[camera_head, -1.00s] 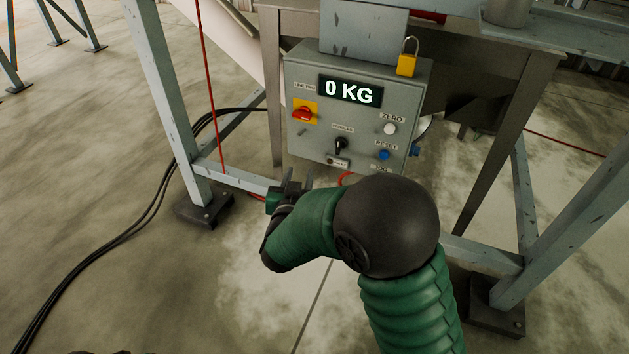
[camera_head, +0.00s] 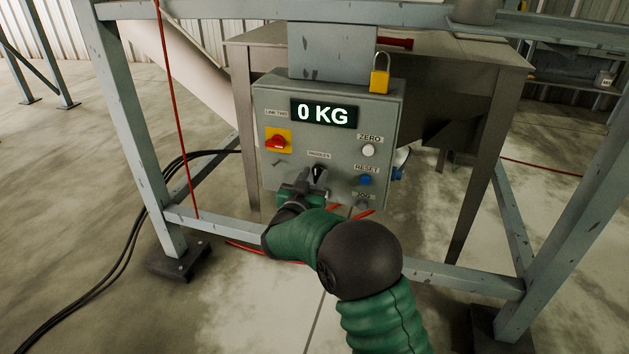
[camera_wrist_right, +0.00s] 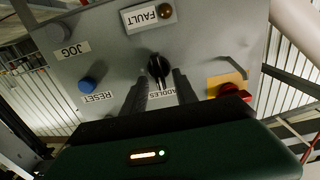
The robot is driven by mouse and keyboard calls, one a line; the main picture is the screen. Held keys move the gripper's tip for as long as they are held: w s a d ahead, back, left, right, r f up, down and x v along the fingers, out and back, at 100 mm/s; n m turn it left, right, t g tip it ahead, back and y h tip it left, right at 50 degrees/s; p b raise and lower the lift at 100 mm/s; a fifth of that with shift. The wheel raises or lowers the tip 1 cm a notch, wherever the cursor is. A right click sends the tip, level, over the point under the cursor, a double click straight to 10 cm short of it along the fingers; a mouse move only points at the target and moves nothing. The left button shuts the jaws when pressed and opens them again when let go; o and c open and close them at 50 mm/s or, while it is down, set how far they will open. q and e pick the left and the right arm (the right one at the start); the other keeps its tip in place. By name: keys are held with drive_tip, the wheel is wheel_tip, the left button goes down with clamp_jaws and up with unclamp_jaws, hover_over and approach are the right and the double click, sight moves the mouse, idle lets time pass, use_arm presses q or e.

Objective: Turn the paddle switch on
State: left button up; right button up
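The paddle switch (camera_head: 319,173) is a small black knob under the PADDLES label on a grey control box (camera_head: 268,105). It also shows in the wrist view (camera_wrist_right: 158,68), where it appears lined up between my two fingertips. My right gripper (camera_head: 304,179) is in front of the lower part of the box, covering some of it. In the wrist view the right gripper (camera_wrist_right: 159,78) has its dark fingers apart, one on each side of the knob. I cannot tell whether they touch it. My left gripper is not in view.
A red rotary switch on a yellow plate (camera_head: 278,141) is left of the knob. A white ZERO button (camera_head: 368,151) and a blue RESET button (camera_head: 364,180) are right of it. A yellow padlock (camera_head: 379,77) hangs above. Grey frame posts (camera_head: 132,130) flank the box.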

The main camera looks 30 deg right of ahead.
drive_tip(key=shift+w+d, duration=0.35)
drive_tip(key=shift+d, duration=0.15)
drive_tip(key=shift+a+r, duration=0.1)
drive_tip(key=shift+a, duration=0.1)
drive_tip(key=shift+c, duration=0.7)
clamp_jaws()
